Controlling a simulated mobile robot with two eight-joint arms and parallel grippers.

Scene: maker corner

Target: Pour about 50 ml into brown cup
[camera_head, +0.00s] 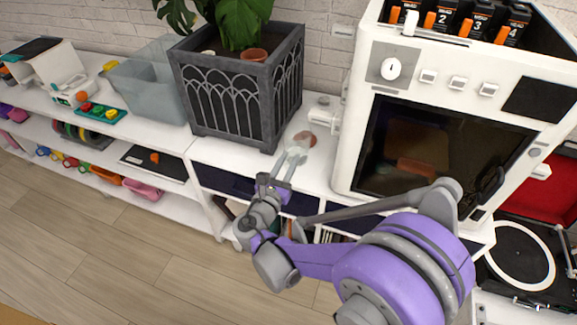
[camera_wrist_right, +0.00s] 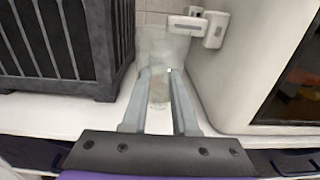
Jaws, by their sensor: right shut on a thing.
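My right gripper (camera_head: 293,157) reaches over the white counter, between the dark planter and the white machine. It is shut on a clear, see-through vessel (camera_wrist_right: 160,45), whose lower part sits between the fingers in the wrist view. The vessel's contents are hard to make out. In the head view a small reddish-brown patch (camera_head: 304,139) shows at the fingertips; I cannot tell whether it is a cup or something seen through the vessel. A brown round pot or cup (camera_head: 253,55) also shows inside the planter's rim. My left gripper is not in view.
The planter (camera_head: 240,95) with a leafy plant stands close on the left. The white machine (camera_head: 365,120) stands close on the right. A small white device (camera_head: 325,112) is behind the gripper. A clear grey bin (camera_head: 148,85) stands farther left.

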